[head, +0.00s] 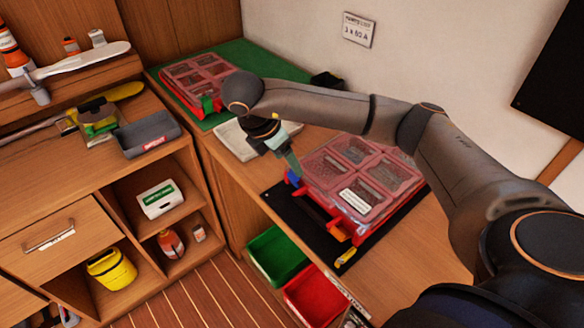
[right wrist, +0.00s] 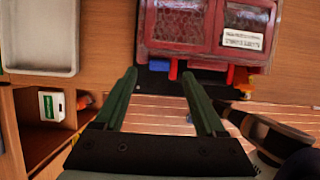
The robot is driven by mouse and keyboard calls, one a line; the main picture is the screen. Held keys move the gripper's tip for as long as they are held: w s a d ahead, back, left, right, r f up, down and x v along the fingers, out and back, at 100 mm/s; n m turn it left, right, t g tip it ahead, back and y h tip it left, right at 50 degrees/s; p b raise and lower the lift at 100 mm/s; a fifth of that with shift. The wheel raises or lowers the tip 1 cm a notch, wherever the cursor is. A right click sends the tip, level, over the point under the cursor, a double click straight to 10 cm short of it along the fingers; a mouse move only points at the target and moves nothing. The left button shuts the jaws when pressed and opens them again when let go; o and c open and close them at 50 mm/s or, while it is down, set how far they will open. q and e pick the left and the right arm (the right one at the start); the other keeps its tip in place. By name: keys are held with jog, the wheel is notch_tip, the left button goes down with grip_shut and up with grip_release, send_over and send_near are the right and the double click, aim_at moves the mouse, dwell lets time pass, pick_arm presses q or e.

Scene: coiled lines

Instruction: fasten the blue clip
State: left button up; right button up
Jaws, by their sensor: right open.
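The blue clip (head: 293,177) is at the front left corner of a red case (head: 330,207) with a clear lid. In the right wrist view the blue clip (right wrist: 173,70) juts from the case's front edge; I cannot tell whether it is latched. My right gripper (head: 294,166) is just above and beside the clip. In the right wrist view its green fingers (right wrist: 159,74) are apart, with the clip between the tips in the picture, nearer the right one. No contact is clear. An orange clip (head: 339,234) is at the case's other front corner. My left gripper is out of view.
The case lies on a black mat (head: 307,238) at the bench edge. A second red case (head: 190,80) sits on a green mat behind. A pale tray (head: 232,141) lies between them. Green (head: 277,253) and red (head: 313,296) bins are below the edge.

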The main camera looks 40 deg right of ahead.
aim_at(292, 177)
jog(key=shift+x, duration=2.4)
grip_shut()
